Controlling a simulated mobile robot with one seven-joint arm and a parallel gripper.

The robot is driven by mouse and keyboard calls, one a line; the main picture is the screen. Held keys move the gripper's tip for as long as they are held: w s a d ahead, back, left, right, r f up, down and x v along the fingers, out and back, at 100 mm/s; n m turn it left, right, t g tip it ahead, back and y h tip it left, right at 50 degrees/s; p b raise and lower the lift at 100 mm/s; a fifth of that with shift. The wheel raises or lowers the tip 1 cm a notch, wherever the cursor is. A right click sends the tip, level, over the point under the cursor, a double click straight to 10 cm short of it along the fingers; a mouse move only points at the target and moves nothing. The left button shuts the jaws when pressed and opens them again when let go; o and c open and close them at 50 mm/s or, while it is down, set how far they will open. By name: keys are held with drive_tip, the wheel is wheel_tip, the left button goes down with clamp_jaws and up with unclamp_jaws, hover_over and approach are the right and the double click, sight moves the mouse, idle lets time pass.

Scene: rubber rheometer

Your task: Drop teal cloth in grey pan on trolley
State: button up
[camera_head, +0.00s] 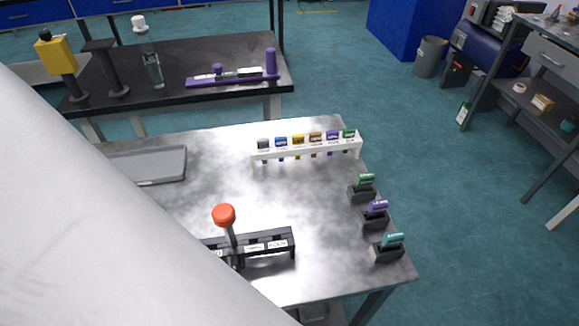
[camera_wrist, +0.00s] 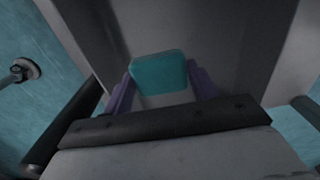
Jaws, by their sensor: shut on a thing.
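The teal cloth (camera_wrist: 160,73) is a small folded block in the middle of the wrist view. My gripper (camera_wrist: 160,82) has its two purple fingers on either side of the cloth and is shut on it. A dark grey surface lies behind the cloth; I cannot tell if it is the pan or the trolley, nor how far below it is. In the head view a shallow grey pan (camera_head: 150,181) lies on the steel-topped table (camera_head: 310,205), its left part hidden by my pale arm. My gripper and the cloth are hidden in that view.
On the steel table are a white rack (camera_head: 305,147) of coloured pieces, a black fixture with a red knob (camera_head: 224,215), and small holders (camera_head: 388,250) along the right edge. A black bench (camera_head: 210,65) stands behind. Teal floor is open at the right.

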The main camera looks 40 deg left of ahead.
drive_tip(key=shift+f+b, duration=0.3)
drive_tip(key=shift+f, duration=1.6)
drive_tip(key=shift+f, duration=0.15)
drive_tip(key=o, duration=0.9)
drive_tip(key=shift+o, duration=0.2)
wheel_tip(320, 180, up, 12)
drive_tip(key=shift+r+p, duration=0.15)
drive_tip(key=shift+p, duration=0.75)
drive_tip(key=shift+r, duration=0.1)
